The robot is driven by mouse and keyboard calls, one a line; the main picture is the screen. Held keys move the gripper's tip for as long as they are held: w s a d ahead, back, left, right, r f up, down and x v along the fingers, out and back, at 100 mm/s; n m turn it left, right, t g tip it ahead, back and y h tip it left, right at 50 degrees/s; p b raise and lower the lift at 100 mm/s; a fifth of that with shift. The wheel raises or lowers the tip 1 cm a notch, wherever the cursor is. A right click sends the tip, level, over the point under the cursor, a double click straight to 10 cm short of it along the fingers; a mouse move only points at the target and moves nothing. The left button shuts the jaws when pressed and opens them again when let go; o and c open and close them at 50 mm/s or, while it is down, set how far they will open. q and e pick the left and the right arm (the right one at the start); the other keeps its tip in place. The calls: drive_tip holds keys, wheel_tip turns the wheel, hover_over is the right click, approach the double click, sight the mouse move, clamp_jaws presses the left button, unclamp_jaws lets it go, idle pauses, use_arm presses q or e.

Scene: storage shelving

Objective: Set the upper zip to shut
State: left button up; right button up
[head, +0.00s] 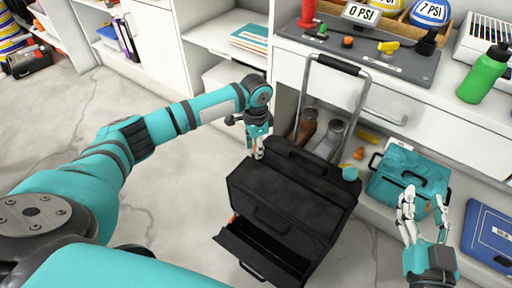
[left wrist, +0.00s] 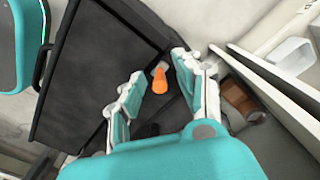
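A black rolling case (head: 285,190) stands on the floor with its pull handle raised. My left gripper (head: 257,152) points down at the case's upper left edge. In the left wrist view an orange zip pull (left wrist: 160,80) lies on the black case (left wrist: 95,75) between the fingers of my left gripper (left wrist: 157,68). The fingers are apart, with gaps visible around the pull. The pull is hidden behind the gripper in the head view. A second orange tab (head: 233,218) shows lower on the case. My right gripper (head: 423,203) is empty, its fingers spread, in front of a teal bag.
The case's lower drawer (head: 255,255) is pulled out at the front. The raised handle (head: 338,64) stands close to the workbench (head: 410,100). Shoes (head: 328,138) and the teal bag (head: 405,170) sit on the shelf behind.

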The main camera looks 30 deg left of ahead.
use_arm(q)
clamp_jaws()
idle(0.5)
drive_tip(key=shift+r, duration=0.1)
